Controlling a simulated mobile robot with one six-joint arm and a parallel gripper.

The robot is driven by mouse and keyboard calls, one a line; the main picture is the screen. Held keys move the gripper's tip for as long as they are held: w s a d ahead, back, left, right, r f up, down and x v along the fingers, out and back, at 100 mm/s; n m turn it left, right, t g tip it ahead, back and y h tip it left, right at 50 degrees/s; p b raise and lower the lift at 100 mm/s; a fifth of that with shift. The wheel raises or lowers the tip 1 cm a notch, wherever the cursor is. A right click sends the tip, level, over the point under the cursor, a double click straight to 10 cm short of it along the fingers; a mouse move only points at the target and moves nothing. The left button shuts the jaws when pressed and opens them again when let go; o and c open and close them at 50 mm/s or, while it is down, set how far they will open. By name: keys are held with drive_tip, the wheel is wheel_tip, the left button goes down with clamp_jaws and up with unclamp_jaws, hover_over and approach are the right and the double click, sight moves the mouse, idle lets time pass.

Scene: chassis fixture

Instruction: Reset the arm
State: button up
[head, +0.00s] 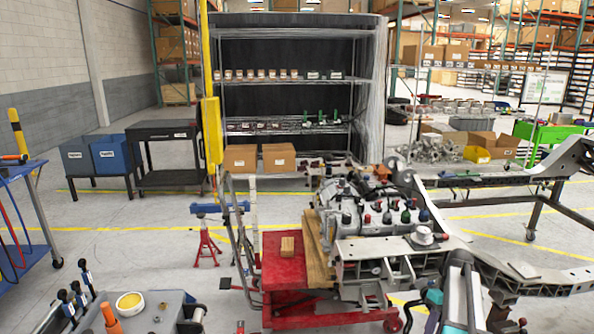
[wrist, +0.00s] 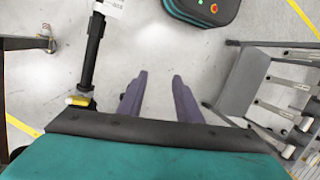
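My gripper (wrist: 158,88) shows in the wrist view, with its two purple-grey fingers apart and nothing between them. Bare grey floor (wrist: 160,60) shows between and beyond the fingers. In the head view I cannot clearly make out my gripper. The chassis frame (head: 520,273), a long grey metal structure, stands at the right in the head view. A grey engine-like assembly (head: 350,215) with several coloured caps sits at its near left end.
A red lift cart (head: 285,262) with a small wooden block (head: 288,246) stands left of the assembly. A red jack stand (head: 206,245) is beside it. A blue cart (head: 28,215) is at the left edge. A wire shelf (head: 300,83) stands behind. Floor at left centre is clear.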

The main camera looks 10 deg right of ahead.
drive_tip(key=s+a+f+n+g, duration=0.2)
drive_tip(key=s+a+f, duration=0.2)
drive_tip(key=a+f, duration=0.75)
drive_tip(key=s+a+f+n+g, duration=0.15)
drive_tip(key=s+a+f, duration=0.5)
drive_tip(key=a, duration=0.75)
drive_tip(key=s+a+f+m+h, duration=0.1)
drive_tip(key=s+a+f+m, duration=0.1)
drive_tip(key=s+a+f, duration=0.3)
drive_tip(key=s+a+f+m+h, duration=0.2)
drive_tip(key=s+a+f, duration=0.3)
drive_tip(key=s+f, duration=0.3)
drive_tip(key=shift+s+a+f+m, duration=0.2)
drive_tip(key=shift+s+a+m, duration=0.2)
drive_tip(key=shift+s, duration=2)
drive_tip(key=shift+d, duration=0.1)
